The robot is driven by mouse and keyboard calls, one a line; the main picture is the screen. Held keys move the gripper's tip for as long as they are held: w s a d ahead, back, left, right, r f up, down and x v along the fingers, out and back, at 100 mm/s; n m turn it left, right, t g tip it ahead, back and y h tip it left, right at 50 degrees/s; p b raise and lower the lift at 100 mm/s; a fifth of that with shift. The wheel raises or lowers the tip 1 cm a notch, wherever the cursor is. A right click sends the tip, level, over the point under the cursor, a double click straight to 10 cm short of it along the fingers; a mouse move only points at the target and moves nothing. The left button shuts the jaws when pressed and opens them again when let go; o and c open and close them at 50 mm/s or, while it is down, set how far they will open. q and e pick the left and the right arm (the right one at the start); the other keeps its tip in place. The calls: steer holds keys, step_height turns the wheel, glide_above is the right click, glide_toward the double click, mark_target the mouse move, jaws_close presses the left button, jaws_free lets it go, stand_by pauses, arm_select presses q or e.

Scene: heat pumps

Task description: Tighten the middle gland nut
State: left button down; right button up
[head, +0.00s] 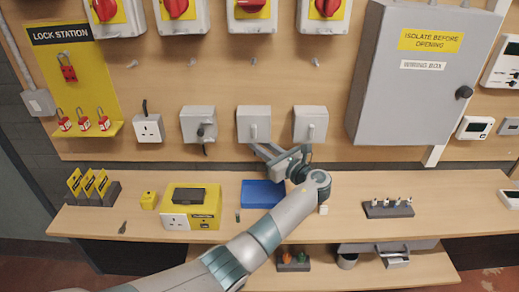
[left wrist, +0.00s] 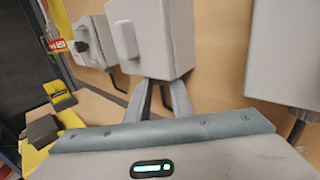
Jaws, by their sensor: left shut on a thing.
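Three grey isolator boxes hang in a row on the wooden backboard: left (head: 198,124), middle (head: 253,120) and right (head: 310,120). The middle box also shows in the left wrist view (left wrist: 160,35), directly above my fingers. My left gripper (head: 260,151) reaches up from the bench side to the underside of the middle box. Its two fingers (left wrist: 158,98) close in under that box, shut on the middle gland nut. The nut itself is hidden by the fingers and box. My right gripper is not in view.
A yellow tester (head: 192,222), blue tray (head: 262,194) and dark rack of small parts (head: 387,208) stand on the bench shelf (head: 450,195). A large grey cabinet (head: 408,110) is at right. The yellow lock station (head: 75,75) is at left.

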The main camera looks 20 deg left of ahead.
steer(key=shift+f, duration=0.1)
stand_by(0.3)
arm_select(q)
steer(key=c, duration=1.6)
jaws_free()
steer(key=shift+o, duration=0.2)
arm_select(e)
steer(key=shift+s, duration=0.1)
